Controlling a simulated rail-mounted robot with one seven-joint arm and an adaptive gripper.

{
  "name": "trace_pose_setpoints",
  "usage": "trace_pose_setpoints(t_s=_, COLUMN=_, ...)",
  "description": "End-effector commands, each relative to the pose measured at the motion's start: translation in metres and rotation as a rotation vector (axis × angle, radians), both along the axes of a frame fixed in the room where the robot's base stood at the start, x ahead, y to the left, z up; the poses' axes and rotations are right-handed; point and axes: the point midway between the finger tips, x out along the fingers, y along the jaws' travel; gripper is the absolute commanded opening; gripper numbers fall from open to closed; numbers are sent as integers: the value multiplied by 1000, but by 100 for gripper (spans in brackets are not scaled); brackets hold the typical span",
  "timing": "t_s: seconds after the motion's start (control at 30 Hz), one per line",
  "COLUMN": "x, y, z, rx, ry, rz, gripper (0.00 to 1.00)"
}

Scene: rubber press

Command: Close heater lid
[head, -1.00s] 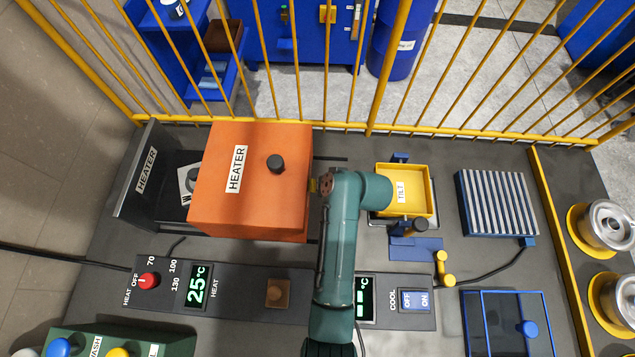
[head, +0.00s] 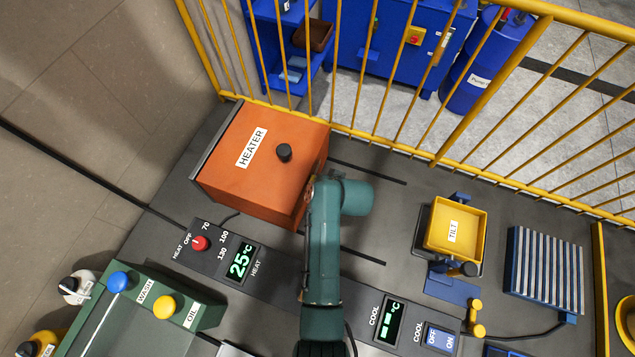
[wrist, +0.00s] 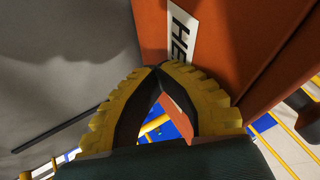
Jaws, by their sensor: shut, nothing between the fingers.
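The orange heater lid (head: 262,178), a box with a HEATER label and a black knob (head: 284,152), sits at the left end of its rails, up against the dark end plate (head: 214,142). The heater's inside is hidden under it. In the wrist view the lid's orange side (wrist: 225,40) fills the upper right. My gripper (wrist: 158,70) has yellow ribbed fingers with their tips together, empty, close to the lid's right side. I cannot tell whether they touch it. In the head view my arm mostly hides the gripper.
Two dark rails (head: 365,172) run right from the lid, bare beside my arm. A yellow TILT tray (head: 456,228) stands to the right. The heat control panel (head: 225,255) lies in front, and a yellow fence (head: 400,148) runs behind.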

Motion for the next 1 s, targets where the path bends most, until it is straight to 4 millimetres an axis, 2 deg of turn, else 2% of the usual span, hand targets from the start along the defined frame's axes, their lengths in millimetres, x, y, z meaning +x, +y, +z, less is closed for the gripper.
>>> trace_pose_setpoints(t_s=0.33, x=-1, y=0, z=-1, rx=5, ry=1, rz=3, gripper=0)
trace_pose_setpoints(t_s=0.47, x=-8, y=-16, z=2, rx=2, ry=3, rz=3, gripper=0)
trace_pose_setpoints(t_s=0.57, x=-17, y=-38, z=3, rx=0, ry=3, rz=4, gripper=0)
trace_pose_setpoints(t_s=0.6, x=-22, y=-40, z=15, rx=0, ry=-3, rz=8, gripper=0)
trace_pose_setpoints(t_s=0.8, x=-50, y=-55, z=55, rx=1, ry=0, rz=8, gripper=0)
trace_pose_setpoints(t_s=1.0, x=-64, y=-64, z=77, rx=0, ry=0, rz=9, gripper=0)
